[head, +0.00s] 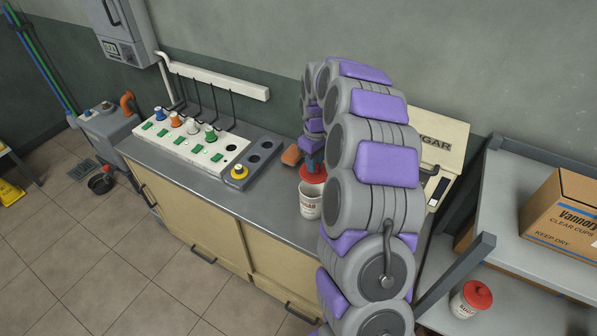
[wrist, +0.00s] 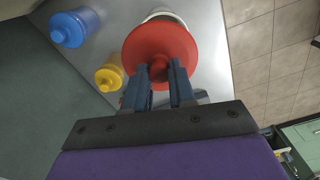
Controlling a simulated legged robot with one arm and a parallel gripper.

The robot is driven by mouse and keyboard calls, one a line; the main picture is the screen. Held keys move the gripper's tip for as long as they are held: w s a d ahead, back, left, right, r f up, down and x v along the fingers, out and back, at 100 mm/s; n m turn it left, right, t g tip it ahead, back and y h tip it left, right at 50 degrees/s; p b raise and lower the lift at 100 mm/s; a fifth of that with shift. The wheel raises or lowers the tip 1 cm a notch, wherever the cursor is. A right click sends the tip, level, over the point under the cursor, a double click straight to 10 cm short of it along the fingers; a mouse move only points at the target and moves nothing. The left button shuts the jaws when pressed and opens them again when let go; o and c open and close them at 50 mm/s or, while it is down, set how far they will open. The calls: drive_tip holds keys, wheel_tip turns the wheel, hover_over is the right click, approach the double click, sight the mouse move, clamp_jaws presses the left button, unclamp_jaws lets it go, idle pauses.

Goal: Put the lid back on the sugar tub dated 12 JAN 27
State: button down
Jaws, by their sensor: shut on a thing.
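My gripper (wrist: 160,78) is shut on the knob of a red lid (wrist: 146,45). In the head view the red lid (head: 314,175) is over a white sugar tub (head: 311,202) on the counter, partly hidden behind my arm. In the wrist view the pale tub edge (wrist: 165,14) shows past the lid's far side, so the two do not look fully lined up. I cannot tell whether the lid touches the rim. The tub has dark and red print, but its date is too small to read. Another white tub with a red lid (head: 470,298) stands on the lower shelf at right.
On the counter (head: 262,202), a white panel (head: 190,140) holds several coloured-top pieces, and a grey holder (head: 255,160) has a yellow one. A shelf with a cardboard box (head: 565,215) stands at right.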

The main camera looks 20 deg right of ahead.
sight(314, 175)
drive_tip(key=shift+a+f+b, duration=0.45)
drive_tip(key=shift+a+f, duration=0.05)
drive_tip(key=shift+f, duration=0.3)
drive_tip(key=shift+d+f+b, duration=0.2)
drive_tip(key=shift+f+b, duration=0.4)
drive_tip(key=shift+f, duration=0.5)
drive_tip(key=shift+d+f, duration=0.2)
drive_tip(key=shift+f, duration=0.8)
drive_tip(key=shift+a+f, duration=0.25)
drive_tip(key=shift+d, duration=0.15)
drive_tip(key=shift+r+p, duration=0.15)
drive_tip(key=shift+p, duration=0.35)
drive_tip(key=shift+f+p, duration=0.25)
drive_tip(key=shift+p, duration=0.25)
idle(0.4)
drive_tip(key=shift+c, duration=1.9)
unclamp_jaws()
